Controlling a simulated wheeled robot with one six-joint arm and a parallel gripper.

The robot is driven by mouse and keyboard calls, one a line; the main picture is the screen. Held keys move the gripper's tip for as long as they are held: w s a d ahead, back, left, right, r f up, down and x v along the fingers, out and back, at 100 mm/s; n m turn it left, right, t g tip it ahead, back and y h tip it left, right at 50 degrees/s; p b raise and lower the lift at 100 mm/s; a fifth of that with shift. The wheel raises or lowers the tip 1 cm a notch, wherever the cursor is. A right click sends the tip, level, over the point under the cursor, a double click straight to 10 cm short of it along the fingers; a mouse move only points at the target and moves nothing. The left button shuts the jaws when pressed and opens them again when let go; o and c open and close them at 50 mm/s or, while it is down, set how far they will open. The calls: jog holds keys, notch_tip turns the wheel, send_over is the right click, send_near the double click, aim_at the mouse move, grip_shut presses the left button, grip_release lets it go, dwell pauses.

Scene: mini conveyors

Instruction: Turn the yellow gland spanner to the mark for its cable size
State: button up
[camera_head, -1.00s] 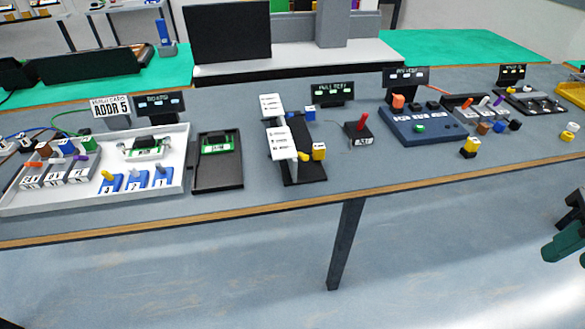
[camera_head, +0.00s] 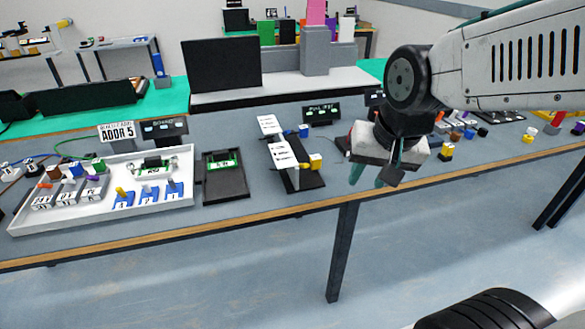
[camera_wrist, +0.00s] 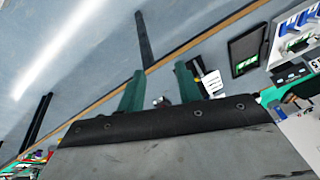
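I cannot tell for certain which yellow part is the gland spanner. A yellow block (camera_head: 315,161) sits on the black stand (camera_head: 312,182) beside white lettered plates (camera_head: 283,154) near the table's middle. A smaller yellow handle (camera_head: 121,191) stands on a blue block in the white tray at left. My gripper (camera_head: 370,178) hangs at the table's front edge, right of the black stand, pointing down. In the wrist view its two green fingers (camera_wrist: 160,72) are spread apart, with nothing visibly held. My arm hides the parts of the table behind it.
The white tray (camera_head: 30,228) and a dark tray (camera_head: 228,189) with a green board lie left of the stand. Small display signs (camera_head: 321,115) stand behind. Several coloured blocks (camera_head: 445,151) lie at right.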

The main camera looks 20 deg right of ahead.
aim_at(304, 165)
jog(key=w+f+m+t, duration=0.2)
jog(key=w+f+m, duration=0.2)
jog(key=w, duration=0.3)
jog(key=w+a+f+m+t, duration=0.1)
jog(key=w+f+m+t, duration=0.1)
jog(key=w+f+m, duration=0.3)
jog(key=w+a+f+m+t, duration=0.1)
jog(key=w+f+m+t, duration=0.2)
jog(key=w, duration=0.7)
jog(key=shift+w+a+f+m, duration=0.1)
jog(key=shift+w+f+m, duration=0.1)
jog(key=shift+f+m, duration=0.3)
jog(key=shift+w+a+f+m, duration=0.15)
jog(key=shift+f+m, duration=0.15)
jog(key=shift+f, duration=0.3)
jog(key=shift+d+x, duration=0.2)
jog(key=shift+x, duration=3.75)
jog(key=shift+w+r, duration=0.1)
jog(key=shift+r, duration=0.05)
grip_shut()
